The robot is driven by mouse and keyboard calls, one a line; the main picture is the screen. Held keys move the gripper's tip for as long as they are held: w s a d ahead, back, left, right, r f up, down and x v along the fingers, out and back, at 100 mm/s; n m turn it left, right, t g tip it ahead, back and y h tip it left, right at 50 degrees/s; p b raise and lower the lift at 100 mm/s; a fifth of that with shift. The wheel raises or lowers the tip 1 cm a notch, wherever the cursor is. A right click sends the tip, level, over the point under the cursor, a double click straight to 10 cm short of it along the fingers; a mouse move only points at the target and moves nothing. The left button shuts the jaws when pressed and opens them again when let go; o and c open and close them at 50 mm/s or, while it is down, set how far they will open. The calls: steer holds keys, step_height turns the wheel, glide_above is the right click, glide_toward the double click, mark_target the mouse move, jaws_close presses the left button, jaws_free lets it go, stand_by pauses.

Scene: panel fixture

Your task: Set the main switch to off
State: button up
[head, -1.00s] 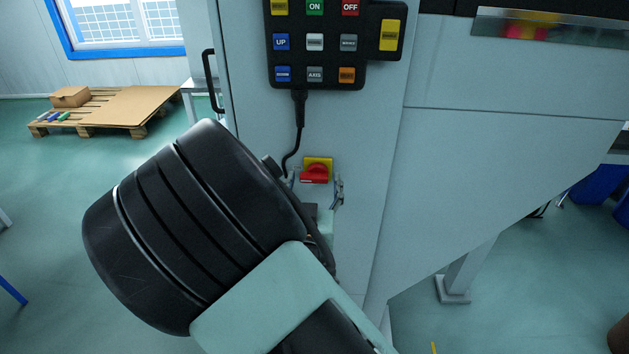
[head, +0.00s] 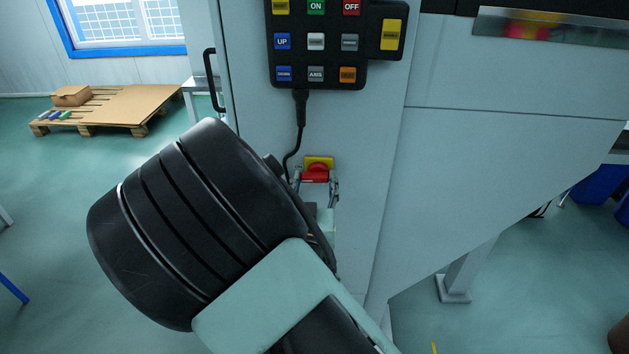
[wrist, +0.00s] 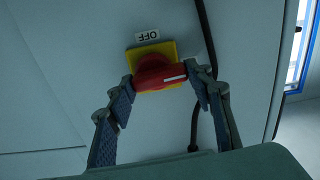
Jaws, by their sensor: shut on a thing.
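The main switch (head: 316,174) is a red rotary handle on a yellow plate (head: 319,161), fixed low on the grey panel. In the wrist view the red handle (wrist: 158,72) lies roughly crosswise, its white mark toward the right finger. An OFF label (wrist: 147,36) reads upside down beside the yellow plate (wrist: 170,48). My gripper (head: 316,185) is at the switch, with one finger at each end of the handle. In the wrist view my gripper (wrist: 162,84) is shut on the handle. My arm hides part of the panel below the switch.
A black button box (head: 316,58) hangs above the switch, and its cable (head: 299,125) runs down close to my gripper. A black door handle (head: 212,80) stands out at the panel's left. A pallet (head: 120,110) lies on the floor at the far left.

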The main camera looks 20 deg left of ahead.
steer(key=n+p, duration=0.1)
steer(key=n, duration=0.3)
steer(key=shift+f, duration=0.1)
steer(key=n+p, duration=0.1)
steer(key=n, duration=0.3)
steer(key=shift+f+n, duration=0.15)
steer(key=shift+n, duration=0.15)
steer(key=n+p, duration=0.1)
steer(key=n, duration=0.3)
steer(key=shift+d+f+p, duration=0.1)
steer(key=shift+d+p, duration=0.05)
steer(key=shift+p, duration=0.25)
steer(key=shift+d+f+n+p, duration=0.15)
steer(key=shift+n+p, duration=0.55)
steer(key=shift+n, duration=1.6)
steer(key=o, duration=1.2)
steer(key=shift+c, duration=0.2)
